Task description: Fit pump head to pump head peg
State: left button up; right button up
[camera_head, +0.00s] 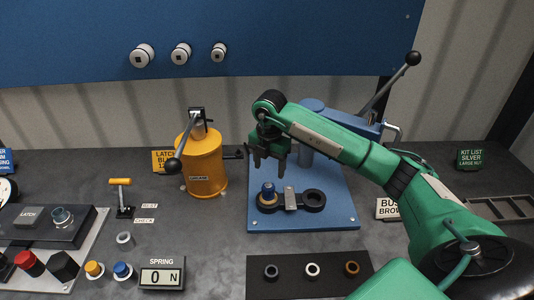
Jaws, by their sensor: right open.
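My right gripper (270,163) is open and empty, pointing down above the rear part of a blue base plate (340,215). To its left stands a yellow-orange grease pump (207,172) with a dark bracket on top and a grey lever (182,143) ending in a black knob. My left gripper is not in view.
A blue press (335,117) with a long black-knobbed lever stands behind my right arm, partly hidden. A dark ring fixture (314,200) sits on the plate. A black mat (290,288) with three small rings lies in front. Spring gauge (162,274) and buttons are at left.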

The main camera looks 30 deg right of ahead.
aim_at(268, 187)
notch_tip(268, 187, down, 4)
jog(key=shift+w+r+p, duration=0.15)
jog(key=shift+p, duration=0.3)
notch_tip(268, 187, down, 5)
jog(key=shift+f+p, duration=0.2)
jog(key=shift+p, duration=0.5)
jog(key=shift+f, duration=0.7)
jog(key=shift+c, duration=0.9)
jog(key=c, duration=1)
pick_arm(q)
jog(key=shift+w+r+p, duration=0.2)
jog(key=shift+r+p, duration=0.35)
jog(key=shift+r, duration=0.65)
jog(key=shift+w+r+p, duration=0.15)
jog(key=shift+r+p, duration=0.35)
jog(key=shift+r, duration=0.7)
pick_arm(e)
jog(key=shift+r, duration=1.65)
